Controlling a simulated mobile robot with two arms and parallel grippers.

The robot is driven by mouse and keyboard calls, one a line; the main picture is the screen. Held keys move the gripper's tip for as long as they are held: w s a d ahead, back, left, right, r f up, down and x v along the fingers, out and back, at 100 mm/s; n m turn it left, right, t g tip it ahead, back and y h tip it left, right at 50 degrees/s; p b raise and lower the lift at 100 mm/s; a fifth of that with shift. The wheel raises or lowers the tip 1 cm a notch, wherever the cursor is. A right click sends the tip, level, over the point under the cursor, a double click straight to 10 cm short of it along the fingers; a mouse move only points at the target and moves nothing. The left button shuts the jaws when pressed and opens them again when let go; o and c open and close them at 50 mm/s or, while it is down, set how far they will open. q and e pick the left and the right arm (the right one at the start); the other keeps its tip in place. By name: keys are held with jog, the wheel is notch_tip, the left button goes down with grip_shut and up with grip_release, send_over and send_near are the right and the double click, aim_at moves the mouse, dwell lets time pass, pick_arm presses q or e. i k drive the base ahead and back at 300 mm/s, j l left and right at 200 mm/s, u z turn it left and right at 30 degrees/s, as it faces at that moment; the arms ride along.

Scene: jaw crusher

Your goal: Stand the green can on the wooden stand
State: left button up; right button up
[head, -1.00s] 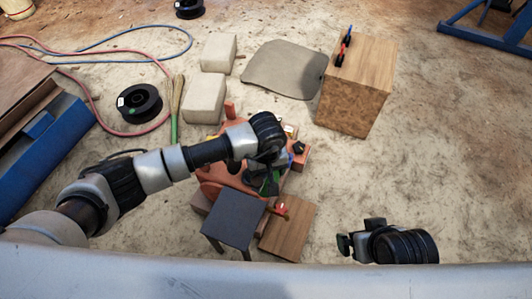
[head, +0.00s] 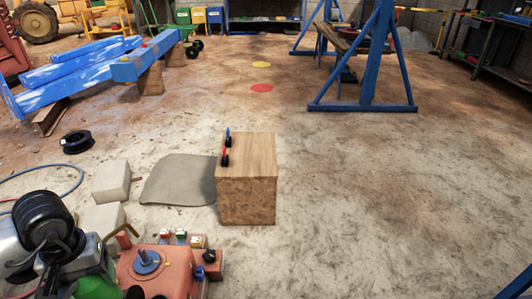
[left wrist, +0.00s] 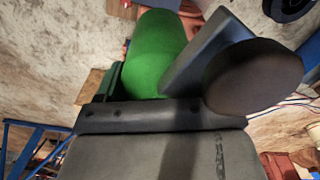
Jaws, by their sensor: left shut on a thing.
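The green can shows in the left wrist view (left wrist: 155,50) as a plain green cylinder between the fingers of my left gripper (left wrist: 165,75). In the head view my left gripper (head: 75,278) is at the lower left, shut on the green can (head: 98,284), which is partly hidden and cut by the lower edge. The wooden stand (head: 248,195), a box-like block, is on the floor right of and beyond my left gripper, well apart from the can. My right gripper is not in view.
Small red and blue items (head: 226,148) are at the stand's left top edge. Pale blocks (head: 112,181) and a grey mat (head: 178,180) lie left of the stand.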

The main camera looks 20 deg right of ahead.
aim_at(255, 154)
jog(key=i+l+u, duration=0.1)
jog(key=l, duration=0.6)
jog(key=i+l+u, duration=0.1)
jog(key=l, duration=0.6)
jog(key=l+u, duration=0.1)
jog(key=l, duration=0.6)
jog(key=i+l+u, duration=0.15)
jog(key=i+l, duration=0.6)
jog(key=i+l+u, duration=0.1)
jog(key=i+l, duration=0.65)
jog(key=l, duration=0.15)
